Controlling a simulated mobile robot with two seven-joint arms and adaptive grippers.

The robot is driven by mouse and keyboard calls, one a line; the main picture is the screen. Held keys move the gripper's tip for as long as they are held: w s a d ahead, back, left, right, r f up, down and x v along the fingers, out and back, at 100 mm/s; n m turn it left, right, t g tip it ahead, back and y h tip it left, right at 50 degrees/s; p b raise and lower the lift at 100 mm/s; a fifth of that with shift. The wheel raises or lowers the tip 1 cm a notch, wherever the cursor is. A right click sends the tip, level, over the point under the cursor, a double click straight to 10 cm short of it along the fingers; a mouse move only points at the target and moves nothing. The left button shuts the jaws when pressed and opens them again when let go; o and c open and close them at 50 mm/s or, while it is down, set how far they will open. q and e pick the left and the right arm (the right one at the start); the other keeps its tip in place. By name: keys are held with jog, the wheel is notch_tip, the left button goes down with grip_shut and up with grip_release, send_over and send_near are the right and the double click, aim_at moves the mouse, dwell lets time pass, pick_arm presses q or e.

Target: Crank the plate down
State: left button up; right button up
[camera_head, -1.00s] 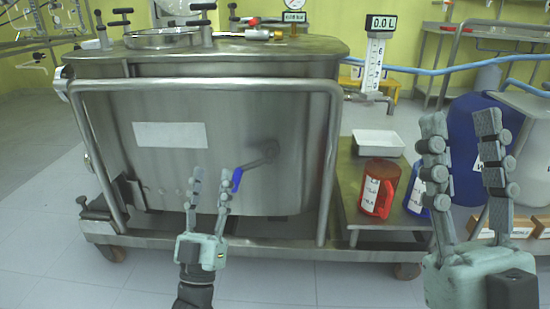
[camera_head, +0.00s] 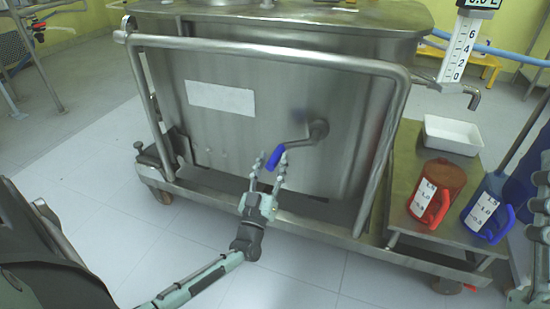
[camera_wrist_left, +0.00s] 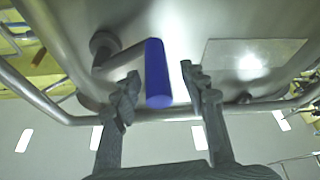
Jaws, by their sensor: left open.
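A metal crank (camera_head: 316,131) sticks out of the front of the steel tank (camera_head: 345,95). Its arm runs down and left to a blue handle (camera_head: 276,156). My left gripper (camera_head: 271,164) is open, its fingertips around the lower end of the handle. In the left wrist view the blue handle (camera_wrist_left: 157,75) lies between the two spread fingers of my left gripper (camera_wrist_left: 158,85), with gaps on both sides. My right gripper (camera_head: 540,250) shows only in part at the right edge. I cannot tell which part is the plate.
A steel tube frame (camera_head: 270,53) arches around the tank's front. To the right, a low steel shelf (camera_head: 400,205) holds a white tray (camera_head: 452,134), a red jug (camera_head: 437,188) and a blue jug (camera_head: 488,207). The floor (camera_head: 100,200) at left is clear.

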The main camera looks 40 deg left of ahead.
pick_arm(q)
jog(key=shift+x, duration=0.85)
grip_shut()
